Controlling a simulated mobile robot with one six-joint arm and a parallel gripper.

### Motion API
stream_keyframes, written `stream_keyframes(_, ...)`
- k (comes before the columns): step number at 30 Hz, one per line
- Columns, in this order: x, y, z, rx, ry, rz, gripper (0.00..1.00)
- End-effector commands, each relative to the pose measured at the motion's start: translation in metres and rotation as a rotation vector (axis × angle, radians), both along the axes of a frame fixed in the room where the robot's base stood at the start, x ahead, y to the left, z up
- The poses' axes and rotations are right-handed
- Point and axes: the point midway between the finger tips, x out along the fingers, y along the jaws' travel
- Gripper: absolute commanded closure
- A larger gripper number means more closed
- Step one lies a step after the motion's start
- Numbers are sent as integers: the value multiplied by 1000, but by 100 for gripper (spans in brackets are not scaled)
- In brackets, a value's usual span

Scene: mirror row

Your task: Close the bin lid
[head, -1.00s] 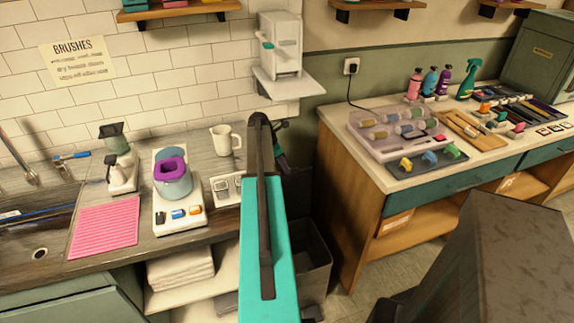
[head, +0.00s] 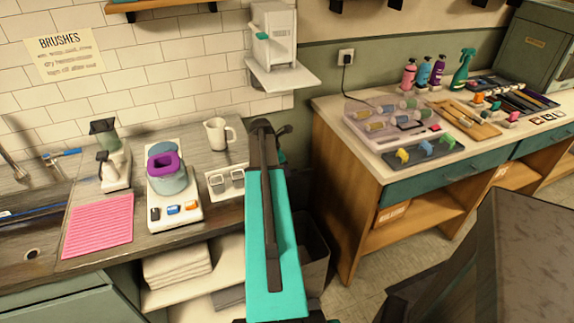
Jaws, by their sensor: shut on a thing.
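A dark grey bin (head: 316,262) stands on the floor in the gap between the two counters in the head view. My teal upper arm link (head: 291,240) covers its left part. The bin's right wall and part of its rim show. A dark upright surface shows behind the bin, beside my arm; I cannot tell whether it is the raised lid. My arm rises to a dark joint near the gap. My gripper is hidden behind my arm, so its hold does not show.
The left counter carries a pink mat (head: 98,226), a scale with a purple-rimmed pot (head: 166,177) and a white mug (head: 219,134). A wall dispenser (head: 273,40) hangs above the gap. The right wooden bench (head: 345,190) stands close to the bin. Floor is open in front of the bench.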

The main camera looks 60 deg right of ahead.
Motion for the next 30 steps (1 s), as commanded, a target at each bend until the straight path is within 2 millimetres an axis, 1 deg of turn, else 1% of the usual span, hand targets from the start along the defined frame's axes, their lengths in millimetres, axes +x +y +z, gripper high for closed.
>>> stream_keyframes(1, -6, 7, -4, 5, 4, 1, 100)
stream_keyframes(9, -20, 24, -7, 2, 3, 5, 100)
stream_keyframes(21, -21, 26, -7, 1, 4, 8, 100)
stream_keyframes(22, -21, 26, -7, 1, 4, 8, 89)
stream_keyframes(24, -21, 26, -7, 0, 4, 8, 77)
stream_keyframes(25, -21, 26, -7, 0, 4, 8, 73)
stream_keyframes(30, -21, 26, -7, -1, 2, 8, 73)
